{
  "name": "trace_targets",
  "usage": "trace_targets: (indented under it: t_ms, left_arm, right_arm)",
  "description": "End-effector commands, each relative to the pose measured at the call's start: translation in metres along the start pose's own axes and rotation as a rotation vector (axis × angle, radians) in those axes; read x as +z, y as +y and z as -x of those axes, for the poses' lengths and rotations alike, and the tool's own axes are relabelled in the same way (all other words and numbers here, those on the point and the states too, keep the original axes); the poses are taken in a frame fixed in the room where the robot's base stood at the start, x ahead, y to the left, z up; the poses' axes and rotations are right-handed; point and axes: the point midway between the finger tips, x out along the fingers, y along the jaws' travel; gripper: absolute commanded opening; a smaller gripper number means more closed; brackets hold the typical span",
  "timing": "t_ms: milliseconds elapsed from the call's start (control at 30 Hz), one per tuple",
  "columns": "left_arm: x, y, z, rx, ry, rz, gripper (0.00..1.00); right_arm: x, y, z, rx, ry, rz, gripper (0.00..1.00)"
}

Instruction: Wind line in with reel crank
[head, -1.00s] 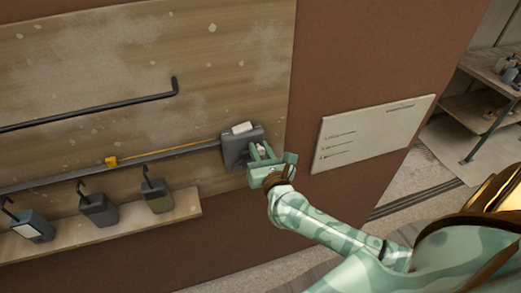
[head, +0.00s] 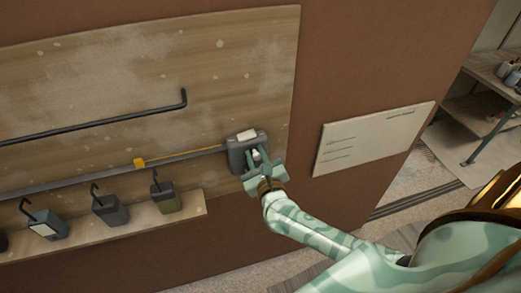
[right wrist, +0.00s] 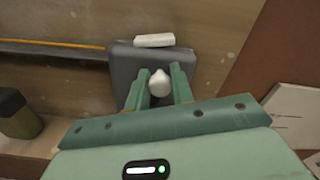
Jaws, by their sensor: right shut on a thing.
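The reel is a dark grey box (head: 236,158) with a pale label on top, mounted on the wooden board at the right end of a grey rail. It also shows in the right wrist view (right wrist: 124,62). My right gripper (head: 256,158) is in front of the reel, its two green fingers shut on a white crank knob (right wrist: 159,83). The crank arm behind the knob is hidden. A thin yellow line (head: 190,153) runs along the rail into the reel's left side. A yellow marker (head: 139,163) sits on it, left of the reel. My left gripper is not in view.
Several dark hooked weights (head: 110,211) stand on a wooden ledge (head: 188,206) below the rail. A bent black rod (head: 110,122) is fixed above. A white notice board (head: 365,138) hangs to the right. Shelves (head: 480,105) stand at far right.

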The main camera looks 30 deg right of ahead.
Motion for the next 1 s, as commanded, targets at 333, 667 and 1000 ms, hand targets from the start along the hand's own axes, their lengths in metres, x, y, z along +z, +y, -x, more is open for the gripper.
trace_targets:
  t_ms: [333,667,1000]
  left_arm:
    - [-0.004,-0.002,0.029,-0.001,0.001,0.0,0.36]
    - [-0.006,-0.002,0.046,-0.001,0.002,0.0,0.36]
    - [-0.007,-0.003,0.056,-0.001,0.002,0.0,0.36]
  right_arm:
    - [0.007,0.015,0.001,0.003,0.004,0.33,0.0]
    - [0.008,0.031,0.001,0.003,0.005,0.641,0.0]
    - [0.003,0.046,0.001,0.004,0.004,0.964,0.0]
